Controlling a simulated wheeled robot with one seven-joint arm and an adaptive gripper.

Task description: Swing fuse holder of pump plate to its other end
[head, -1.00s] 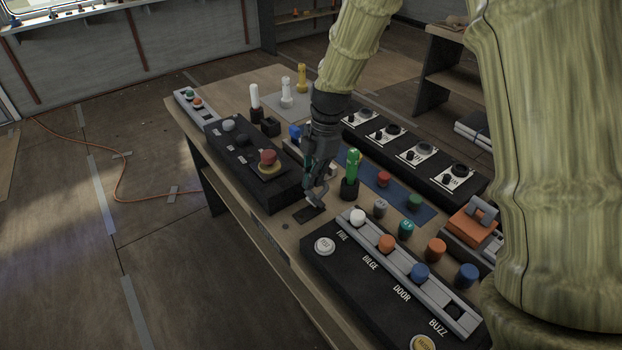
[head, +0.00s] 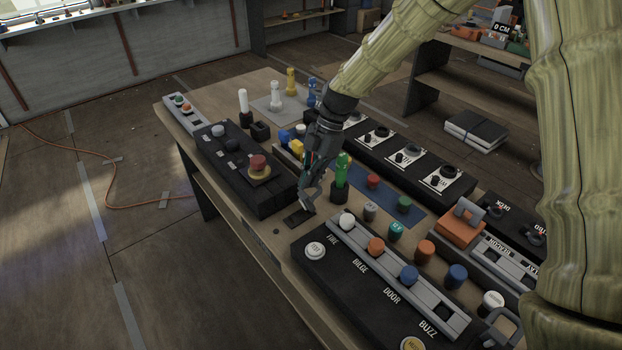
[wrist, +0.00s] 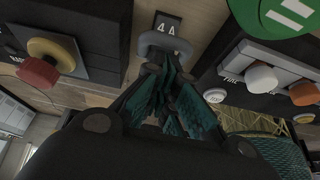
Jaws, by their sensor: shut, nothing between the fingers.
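A small dark plate (head: 297,217) lies on the bench between two black panels. In the wrist view its face (wrist: 167,24) reads "4 A"; I cannot read a pump label. A grey loop-shaped handle (wrist: 165,43), which looks like the fuse holder's, stands just beyond my fingertips over this plate. My gripper (head: 307,206) points down at the plate. In the wrist view its teal-ribbed fingers (wrist: 164,72) are closed together, with nothing seen between them. The tips are close to the loop; I cannot tell whether they touch it. The holder's body is hidden.
A black panel with a red mushroom knob (head: 258,162) stands left of the gripper. A green upright piece (head: 342,170) is close right. An orange block with a grey handle (head: 462,224) stands farther right.

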